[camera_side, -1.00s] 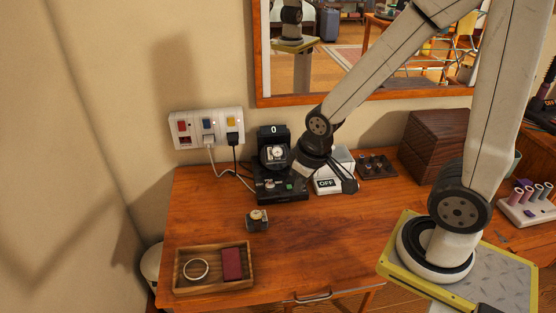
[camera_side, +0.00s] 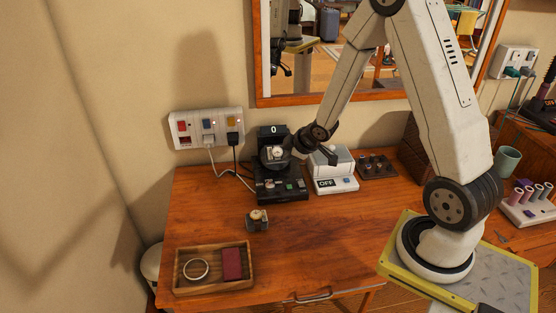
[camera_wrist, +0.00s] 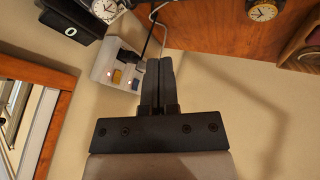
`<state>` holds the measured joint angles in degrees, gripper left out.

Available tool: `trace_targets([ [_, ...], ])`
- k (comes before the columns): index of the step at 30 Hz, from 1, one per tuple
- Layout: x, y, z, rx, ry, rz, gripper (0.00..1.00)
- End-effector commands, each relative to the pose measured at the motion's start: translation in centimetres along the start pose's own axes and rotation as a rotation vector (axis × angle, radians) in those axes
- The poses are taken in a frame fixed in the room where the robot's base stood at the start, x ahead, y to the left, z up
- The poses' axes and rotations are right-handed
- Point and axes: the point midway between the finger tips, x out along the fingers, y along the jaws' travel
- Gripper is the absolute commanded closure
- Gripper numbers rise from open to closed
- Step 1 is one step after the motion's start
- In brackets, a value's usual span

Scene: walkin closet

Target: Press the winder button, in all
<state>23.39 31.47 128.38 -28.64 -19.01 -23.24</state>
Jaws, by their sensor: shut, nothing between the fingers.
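The watch winder (camera_side: 282,196) is a black unit at the back of the desk, with a watch (camera_side: 277,154) in its holder and a display (camera_side: 273,130) reading 0. Its base front carries small buttons, one of them green (camera_side: 290,186). In the wrist view, the display (camera_wrist: 70,30) and the held watch (camera_wrist: 107,9) show at the upper left; the buttons are out of that view. My gripper (camera_side: 333,160) is above and right of the winder, in front of a white box, apart from the buttons. In the wrist view my gripper (camera_wrist: 158,62) is shut and empty.
The white box (camera_side: 344,185) beside the winder has a panel reading OFF. A power strip (camera_side: 183,142) with cords is on the wall. A loose watch (camera_side: 257,226) and a wooden tray (camera_side: 247,280) are in front. A dark tray (camera_side: 390,174) is right; the desk's middle is clear.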

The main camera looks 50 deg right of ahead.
Motion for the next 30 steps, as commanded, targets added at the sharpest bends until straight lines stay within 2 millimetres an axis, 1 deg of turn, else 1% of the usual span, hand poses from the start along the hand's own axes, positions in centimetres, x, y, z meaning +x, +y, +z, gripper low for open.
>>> trace_targets([
  [1,0.8,0.6,0.7,-0.022,0.016,0.006,1.0],
  [6,2.6,1.9,1.9,-0.104,0.081,0.027,1.0],
  [12,3.8,2.7,2.9,-0.16,0.13,0.043,1.0],
  [30,4.2,2.8,3.2,-0.176,0.144,0.047,1.0],
])
